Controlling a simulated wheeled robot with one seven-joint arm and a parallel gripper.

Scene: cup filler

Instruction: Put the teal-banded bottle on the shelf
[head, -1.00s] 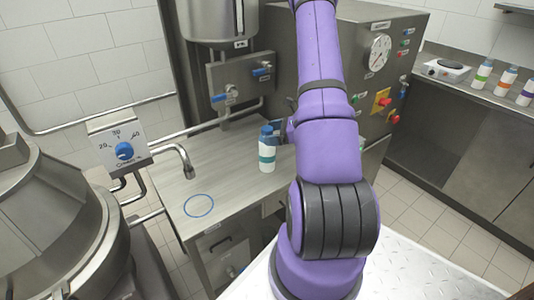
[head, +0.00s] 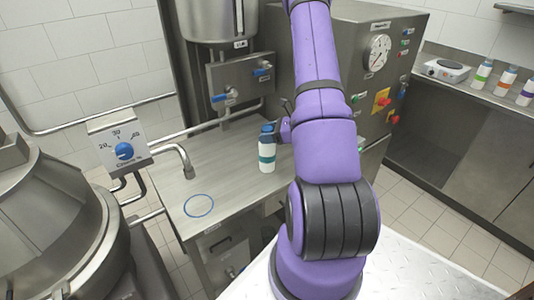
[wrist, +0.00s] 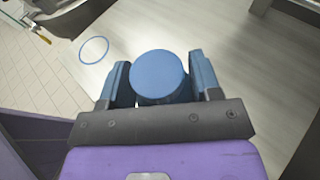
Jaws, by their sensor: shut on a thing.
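The teal-banded bottle (head: 267,150) is white with a blue cap and stands upright at the steel counter, by the filler. In the wrist view its round blue cap (wrist: 158,76) sits between the two fingers of my gripper (wrist: 160,72), which is shut on the bottle. In the head view my purple arm hides most of the gripper. I cannot tell whether the bottle's base touches the counter. A wall shelf (head: 515,9) shows only in part at the top right corner.
Green-, orange- and purple-banded bottles stand on the right steel worktop (head: 455,90), beside a white scale (head: 446,69). A blue ring (head: 198,205) marks the clear front of the counter (head: 225,180). A spout (head: 187,162), taps and the control cabinet (head: 345,45) are close by.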

